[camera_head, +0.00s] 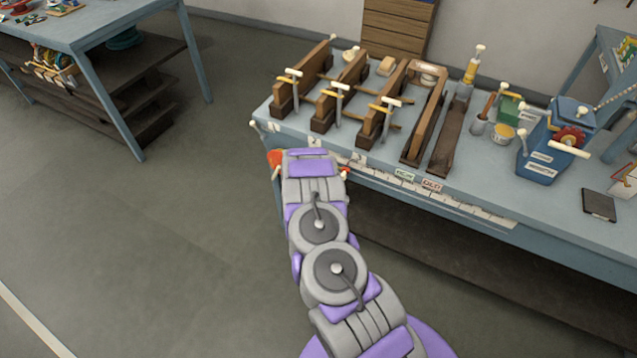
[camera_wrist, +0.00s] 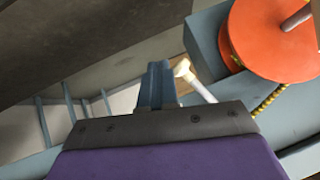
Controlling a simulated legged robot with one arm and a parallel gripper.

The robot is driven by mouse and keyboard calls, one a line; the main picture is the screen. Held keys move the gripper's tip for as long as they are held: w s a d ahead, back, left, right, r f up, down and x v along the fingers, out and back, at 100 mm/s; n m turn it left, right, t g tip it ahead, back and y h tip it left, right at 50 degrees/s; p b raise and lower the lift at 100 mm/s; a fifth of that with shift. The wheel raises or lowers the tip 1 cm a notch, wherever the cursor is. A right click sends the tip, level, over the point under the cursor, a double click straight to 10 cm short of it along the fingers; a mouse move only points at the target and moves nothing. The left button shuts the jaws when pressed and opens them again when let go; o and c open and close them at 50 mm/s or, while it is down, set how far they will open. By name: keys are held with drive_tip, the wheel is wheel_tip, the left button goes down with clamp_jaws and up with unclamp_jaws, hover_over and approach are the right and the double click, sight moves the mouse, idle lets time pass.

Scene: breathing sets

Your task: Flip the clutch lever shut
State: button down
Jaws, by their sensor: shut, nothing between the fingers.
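A pale lever with a cream tip (camera_wrist: 184,70) shows in the wrist view, just right of my fingertips; it looks like the clutch lever. An orange-red disc (camera_wrist: 270,38) with a short pin is mounted to its right. My gripper (camera_wrist: 158,84) is shut and empty, its blue-grey fingers together close to the lever; I cannot tell whether they touch. Part of the orange disc (camera_head: 275,158) shows there beside my arm's end, which hides my fingers.
The blue bench (camera_head: 560,238) carries wooden clamps (camera_head: 345,88), a blue machine with a red wheel (camera_head: 552,150) and a dark tablet (camera_head: 599,205). A beaded chain (camera_wrist: 268,99) hangs below the disc. Another table (camera_head: 100,20) stands at the left. The floor between is clear.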

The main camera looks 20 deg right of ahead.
drive_tip(key=shift+w+a, duration=0.1)
drive_tip(key=shift+a, duration=0.05)
drive_tip(key=shift+r, duration=0.1)
drive_tip(key=shift+r+p, duration=0.6)
drive_tip(key=shift+r, duration=0.05)
